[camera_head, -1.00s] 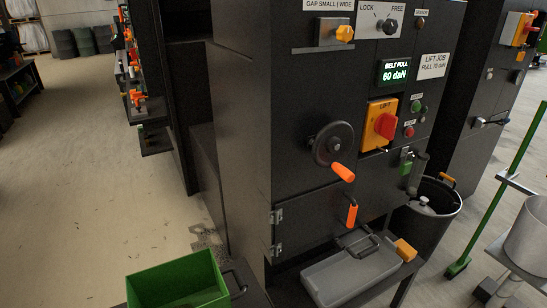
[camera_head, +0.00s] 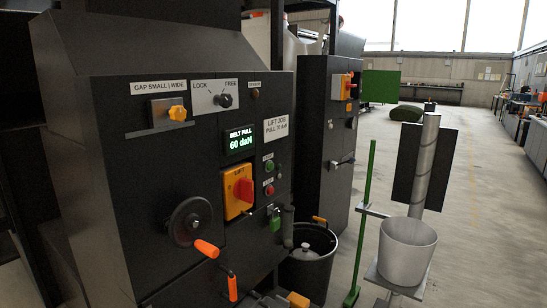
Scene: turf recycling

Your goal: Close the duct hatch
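A silver spiral duct (camera_head: 427,160) stands upright at the right, with a dark flat panel (camera_head: 408,163) behind and beside it. I cannot tell whether this panel is the duct hatch or whether it is open. The black machine (camera_head: 110,150) at the left has a lower front with an orange handle (camera_head: 232,287), cut off by the bottom edge. Neither of my grippers is in view.
Open floor (camera_head: 480,190) lies at far right.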

